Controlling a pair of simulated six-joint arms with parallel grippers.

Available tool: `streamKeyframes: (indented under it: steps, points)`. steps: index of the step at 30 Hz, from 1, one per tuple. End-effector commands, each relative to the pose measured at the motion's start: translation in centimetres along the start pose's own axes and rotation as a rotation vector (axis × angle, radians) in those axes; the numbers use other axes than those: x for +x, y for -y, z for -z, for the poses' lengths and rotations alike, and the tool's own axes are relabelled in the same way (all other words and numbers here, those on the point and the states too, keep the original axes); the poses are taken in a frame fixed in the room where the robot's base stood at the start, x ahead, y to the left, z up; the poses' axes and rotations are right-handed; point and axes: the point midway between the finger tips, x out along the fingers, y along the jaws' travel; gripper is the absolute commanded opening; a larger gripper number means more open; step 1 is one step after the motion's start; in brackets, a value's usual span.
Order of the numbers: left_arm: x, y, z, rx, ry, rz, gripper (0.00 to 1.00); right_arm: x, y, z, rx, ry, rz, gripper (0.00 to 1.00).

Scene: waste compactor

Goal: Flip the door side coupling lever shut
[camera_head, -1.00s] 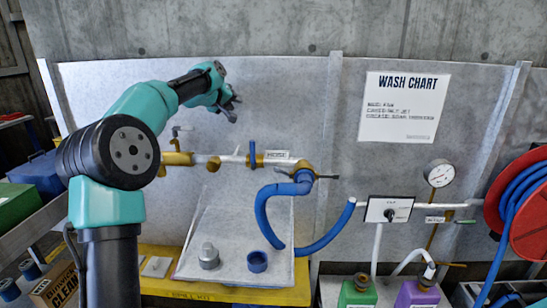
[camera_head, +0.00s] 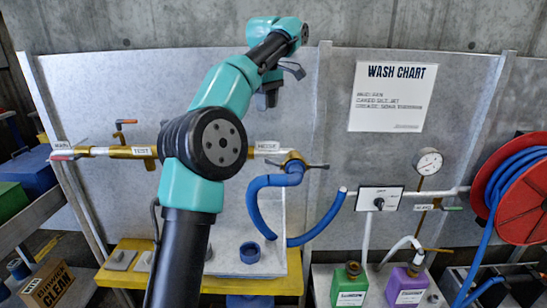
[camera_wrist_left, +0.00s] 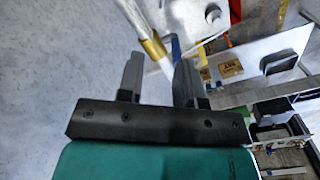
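A brass hose coupling (camera_head: 293,157) sits at the right end of the wall pipe. A thin dark lever (camera_head: 318,167) sticks out from it to the right, and another thin lever (camera_head: 273,162) shows on its left. The blue hose (camera_head: 262,188) hangs from the coupling. My left gripper (camera_head: 280,84) is in front of the wall panel, above the coupling and apart from it. In the left wrist view its two fingers (camera_wrist_left: 158,78) are spread with nothing between them; a pale pipe with a brass band shows beyond. My right gripper is not in view.
The pipe carries a test valve (camera_head: 143,152) and a red handle (camera_head: 63,157) at left. A switch box (camera_head: 379,199), gauge (camera_head: 427,162) and red hose reel (camera_head: 525,200) are at right. A yellow bench (camera_head: 290,275) stands below.

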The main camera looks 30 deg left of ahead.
Motion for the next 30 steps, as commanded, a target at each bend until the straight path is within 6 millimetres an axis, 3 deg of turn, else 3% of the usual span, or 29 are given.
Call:
streamKeyframes:
  steps: [17,30]
  points:
    - [0.5,0.1,0.0,-0.011,-0.003,0.012,0.33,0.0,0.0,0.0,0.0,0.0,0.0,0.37]
    - [4.6,0.2,0.0,-0.01,-0.002,0.012,0.33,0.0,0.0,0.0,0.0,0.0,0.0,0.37]
